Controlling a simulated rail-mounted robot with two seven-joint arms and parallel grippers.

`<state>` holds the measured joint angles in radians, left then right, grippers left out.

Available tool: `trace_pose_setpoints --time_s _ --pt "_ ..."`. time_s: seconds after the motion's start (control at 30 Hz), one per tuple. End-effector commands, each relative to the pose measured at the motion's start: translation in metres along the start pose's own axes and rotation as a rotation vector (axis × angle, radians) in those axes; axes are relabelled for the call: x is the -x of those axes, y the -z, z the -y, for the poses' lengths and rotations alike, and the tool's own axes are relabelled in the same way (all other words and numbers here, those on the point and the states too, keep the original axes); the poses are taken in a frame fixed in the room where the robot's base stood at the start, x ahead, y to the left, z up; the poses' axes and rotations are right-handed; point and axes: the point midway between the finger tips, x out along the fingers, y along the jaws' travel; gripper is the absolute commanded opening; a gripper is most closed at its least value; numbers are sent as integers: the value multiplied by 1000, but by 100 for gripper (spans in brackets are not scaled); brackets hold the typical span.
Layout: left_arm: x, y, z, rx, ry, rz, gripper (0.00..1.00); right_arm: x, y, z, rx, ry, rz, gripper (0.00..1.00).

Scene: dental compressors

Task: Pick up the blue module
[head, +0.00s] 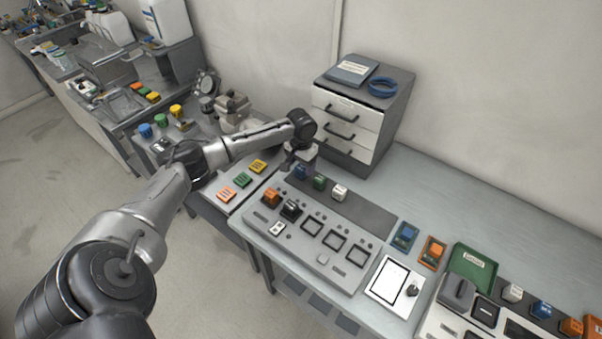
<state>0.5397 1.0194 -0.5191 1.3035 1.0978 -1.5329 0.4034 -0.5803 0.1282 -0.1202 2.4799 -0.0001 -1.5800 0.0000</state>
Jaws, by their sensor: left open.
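A small blue module (301,172) stands on the dark strip at the back of the grey panel, at the left end of a row with a green module (320,183) and a white module (340,193). My left gripper (287,166) hangs from the wrist just left of the blue module, close to it. It is open and seems empty; its fingertips are small and hard to make out. Other blue pieces are a blue block (406,236) on the bench and a blue module (541,310) at the lower right. My right gripper is out of view.
A drawer cabinet (341,131) stands behind the gripper, with a blue coil (382,87) on top. The grey panel (300,247) carries an orange module (271,198) and a black one (291,209). Bare bench (450,195) lies right of the cabinet.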

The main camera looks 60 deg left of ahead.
Motion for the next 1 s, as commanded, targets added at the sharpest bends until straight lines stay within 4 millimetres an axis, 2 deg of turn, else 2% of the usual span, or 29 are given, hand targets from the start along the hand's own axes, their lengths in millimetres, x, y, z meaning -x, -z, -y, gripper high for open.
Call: trace_pose_setpoints --time_s 0.03,0.13,0.4,1.0 --pt "-10 0 0 1 0 2 68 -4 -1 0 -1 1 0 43" --pt "-21 0 0 1 1 1 68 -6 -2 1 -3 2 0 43" --pt "-24 0 0 1 1 -1 68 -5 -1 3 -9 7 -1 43" --pt "-24 0 0 0 1 -1 14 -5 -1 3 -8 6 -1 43"
